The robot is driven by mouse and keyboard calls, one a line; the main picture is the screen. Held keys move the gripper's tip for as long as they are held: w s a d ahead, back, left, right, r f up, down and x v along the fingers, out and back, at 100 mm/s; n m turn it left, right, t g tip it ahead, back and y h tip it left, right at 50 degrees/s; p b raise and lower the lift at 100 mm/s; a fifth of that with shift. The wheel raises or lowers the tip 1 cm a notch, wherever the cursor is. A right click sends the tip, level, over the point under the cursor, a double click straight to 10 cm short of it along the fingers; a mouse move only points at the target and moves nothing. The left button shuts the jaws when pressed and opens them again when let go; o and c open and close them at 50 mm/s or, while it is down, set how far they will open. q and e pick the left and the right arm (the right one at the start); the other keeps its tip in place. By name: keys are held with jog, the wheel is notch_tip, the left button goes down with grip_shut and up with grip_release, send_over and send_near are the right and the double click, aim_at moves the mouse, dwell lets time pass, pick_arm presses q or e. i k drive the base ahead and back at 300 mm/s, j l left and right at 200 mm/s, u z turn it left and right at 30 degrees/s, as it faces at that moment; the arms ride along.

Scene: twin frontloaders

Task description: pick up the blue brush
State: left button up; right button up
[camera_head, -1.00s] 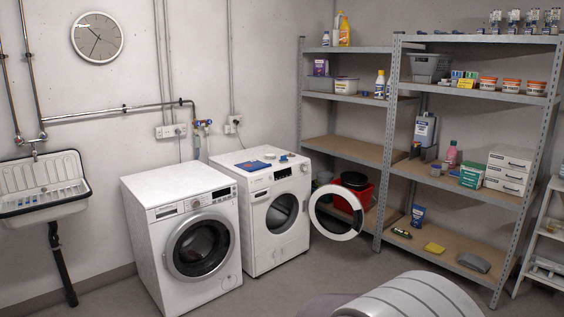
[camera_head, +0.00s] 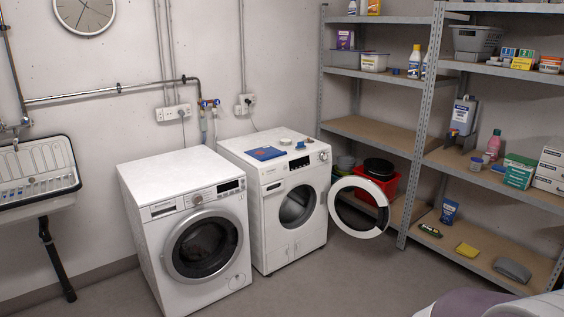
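I cannot clearly make out a blue brush. A small blue-and-dark item (camera_head: 301,146) lies on top of the right washing machine (camera_head: 262,205), too small to name. A flat blue item (camera_head: 265,154) lies to its left on the same top; it looks like a folded cloth or packet. Another small round item (camera_head: 285,142) lies behind them. The right machine's round door (camera_head: 334,206) stands open to the right. Neither of my grippers is in view.
The left washing machine (camera_head: 190,190) has its door shut. A sink (camera_head: 36,172) hangs at the left. Metal shelves (camera_head: 429,110) with bottles and boxes fill the right. A purple-and-white rounded form (camera_head: 468,305) shows at bottom right. Floor before the machines is clear.

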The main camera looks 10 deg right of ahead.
aim_at(301, 146)
jog(key=i+l+z, duration=0.25)
jog(key=i, duration=1.05)
jog(key=i+z, duration=0.25)
jog(key=i, duration=1.1)
jog(key=i+u, duration=0.2)
jog(key=i, duration=0.25)
jog(key=i+l+u, duration=0.2)
jog(key=i, duration=0.2)
jog(key=i+l+u, duration=0.2)
jog(key=i, duration=0.2)
jog(key=i+l+u, duration=0.2)
jog(key=i, duration=0.25)
jog(key=i+u, duration=0.6)
jog(key=k+l, duration=0.05)
jog(key=k, duration=0.05)
